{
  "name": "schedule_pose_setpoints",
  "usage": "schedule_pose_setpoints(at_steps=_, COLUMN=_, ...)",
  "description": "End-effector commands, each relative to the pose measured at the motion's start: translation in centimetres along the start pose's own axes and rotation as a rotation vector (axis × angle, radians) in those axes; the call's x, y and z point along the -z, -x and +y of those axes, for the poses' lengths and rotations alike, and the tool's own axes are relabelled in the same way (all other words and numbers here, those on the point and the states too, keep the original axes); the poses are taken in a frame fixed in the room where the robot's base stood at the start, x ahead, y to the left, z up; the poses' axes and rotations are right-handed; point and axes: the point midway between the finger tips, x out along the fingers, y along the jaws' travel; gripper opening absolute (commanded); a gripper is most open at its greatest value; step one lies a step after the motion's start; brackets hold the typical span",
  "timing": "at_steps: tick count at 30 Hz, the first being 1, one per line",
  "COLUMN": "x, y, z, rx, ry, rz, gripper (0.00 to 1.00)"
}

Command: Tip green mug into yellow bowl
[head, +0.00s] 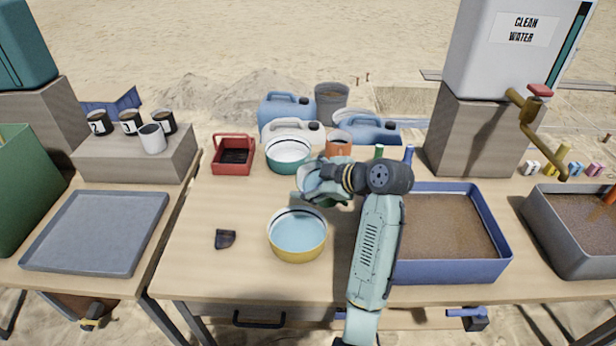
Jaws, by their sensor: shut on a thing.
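The yellow bowl (297,252) stands on the middle table, with a yellow outside, dark rim line and pale blue inside. My gripper (312,188) is behind the bowl and slightly to its right, reaching left from my arm. It is shut on the green mug (337,203), of which only a dark green part shows below the fingers. The wrist and fingers hide most of the mug, so I cannot tell its tilt or what is in it.
A teal bowl (288,166) and red basket (233,156) stand behind. An orange mug (339,143) and blue jugs (288,108) are farther back. A blue sand tray (455,271) is at right. A dark shard (225,239) lies left, with clear table around it.

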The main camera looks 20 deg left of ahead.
Motion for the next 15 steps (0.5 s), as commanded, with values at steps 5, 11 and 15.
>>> schedule_pose_setpoints(at_steps=5, x=-0.19, y=-0.17, z=-0.16, rx=-0.013, ry=0.025, rz=-0.01, gripper=0.38)
schedule_pose_setpoints(at_steps=11, x=-0.41, y=-0.36, z=-0.38, rx=-0.023, ry=0.052, rz=-0.022, gripper=0.38)
schedule_pose_setpoints(at_steps=15, x=-0.59, y=-0.48, z=-0.52, rx=-0.031, ry=0.071, rz=-0.032, gripper=0.38)
